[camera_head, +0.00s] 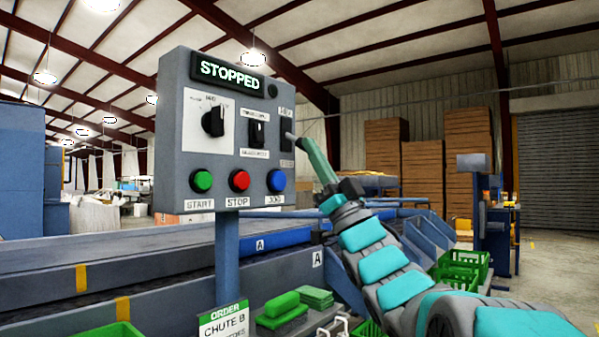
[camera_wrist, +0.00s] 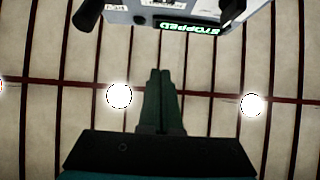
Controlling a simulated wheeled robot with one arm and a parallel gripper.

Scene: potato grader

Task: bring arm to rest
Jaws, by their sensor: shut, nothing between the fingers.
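My gripper (camera_head: 294,139) is in front of the right side of a grey control panel (camera_head: 212,172), with its tip near the right-hand rocker switch (camera_head: 286,138). I cannot tell whether it touches the switch. In the wrist view my gripper's fingers (camera_wrist: 160,72) are together, empty, and pointing toward the panel, which shows upside down at the top (camera_wrist: 170,12). The panel display (camera_head: 230,77) reads STOPPED. A dial (camera_head: 213,121), another switch (camera_head: 256,132) and green (camera_head: 203,181), red (camera_head: 239,180) and blue (camera_head: 276,180) buttons are on its face.
A blue-grey conveyor (camera_head: 120,262) runs behind the panel post (camera_head: 228,260). An order sign (camera_head: 223,322), green crates (camera_head: 458,278) and a green-topped brush-like item (camera_head: 281,308) are low down. Stacked wooden boxes (camera_head: 386,146) stand at the back. Open floor (camera_head: 552,265) lies right.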

